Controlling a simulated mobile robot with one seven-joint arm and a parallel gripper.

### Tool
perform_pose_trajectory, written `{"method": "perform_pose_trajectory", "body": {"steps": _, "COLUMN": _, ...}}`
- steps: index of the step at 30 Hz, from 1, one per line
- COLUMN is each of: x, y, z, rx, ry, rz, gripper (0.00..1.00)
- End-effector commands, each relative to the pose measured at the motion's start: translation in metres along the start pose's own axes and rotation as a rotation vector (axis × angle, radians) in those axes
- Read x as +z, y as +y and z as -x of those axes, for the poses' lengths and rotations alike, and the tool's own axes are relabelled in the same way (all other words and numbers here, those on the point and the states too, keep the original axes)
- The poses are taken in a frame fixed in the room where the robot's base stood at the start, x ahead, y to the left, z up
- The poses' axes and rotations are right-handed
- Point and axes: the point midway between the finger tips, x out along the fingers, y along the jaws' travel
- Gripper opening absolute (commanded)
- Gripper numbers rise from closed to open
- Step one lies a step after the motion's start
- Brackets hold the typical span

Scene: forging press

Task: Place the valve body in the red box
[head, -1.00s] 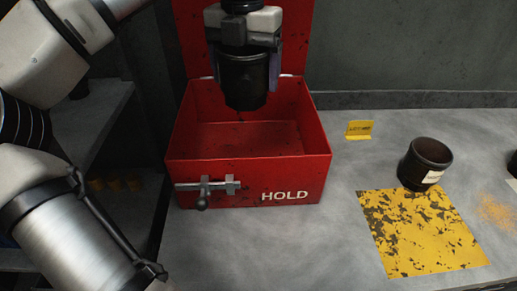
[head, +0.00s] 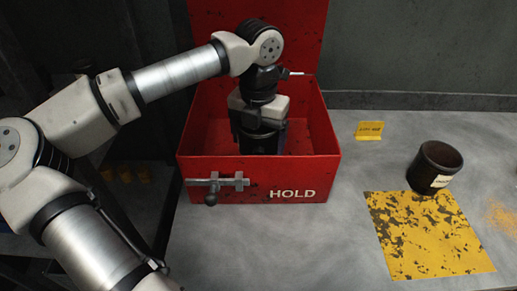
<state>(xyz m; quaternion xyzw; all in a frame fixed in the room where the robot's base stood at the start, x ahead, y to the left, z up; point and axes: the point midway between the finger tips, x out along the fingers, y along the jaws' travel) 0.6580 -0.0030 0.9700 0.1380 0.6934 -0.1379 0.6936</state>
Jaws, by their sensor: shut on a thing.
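The red box (head: 235,180), marked HOLD, stands on the grey table with its lid raised at the back. My gripper (head: 260,138) points down inside the box, toward its right half. It is shut on a dark, cup-shaped part, which I take to be the valve body (head: 262,145). The valve body is upright. Its lower end is hidden behind the box's front wall, so I cannot tell if it touches the floor.
A similar dark cup with a pale label (head: 435,168) stands right of the box, behind a worn yellow patch (head: 430,235). A yellow tag (head: 369,130) stands near the back. The table in front of the box is clear.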

Motion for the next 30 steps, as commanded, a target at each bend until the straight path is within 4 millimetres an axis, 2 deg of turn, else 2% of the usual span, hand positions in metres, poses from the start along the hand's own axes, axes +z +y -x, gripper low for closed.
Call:
{"method": "perform_pose_trajectory", "body": {"steps": 10, "x": 0.0, "y": -0.001, "z": -0.038, "rx": -0.003, "ry": 0.0, "rz": -0.001, "gripper": 0.32}}
{"method": "perform_pose_trajectory", "body": {"steps": 23, "x": 0.0, "y": 0.0, "z": -0.045, "rx": 0.0, "ry": -0.001, "rz": 0.0, "gripper": 0.32}}
{"method": "perform_pose_trajectory", "body": {"steps": 24, "x": 0.0, "y": 0.0, "z": -0.044, "rx": -0.001, "ry": 0.0, "rz": 0.0, "gripper": 0.88}}
{"method": "perform_pose_trajectory", "body": {"steps": 27, "x": 0.0, "y": 0.0, "z": -0.044, "rx": -0.001, "ry": 0.001, "rz": 0.0, "gripper": 1.0}}
{"method": "perform_pose_trajectory", "body": {"steps": 30, "x": 0.0, "y": 0.0, "z": -0.044, "rx": -0.001, "ry": 0.001, "rz": 0.0, "gripper": 1.0}}
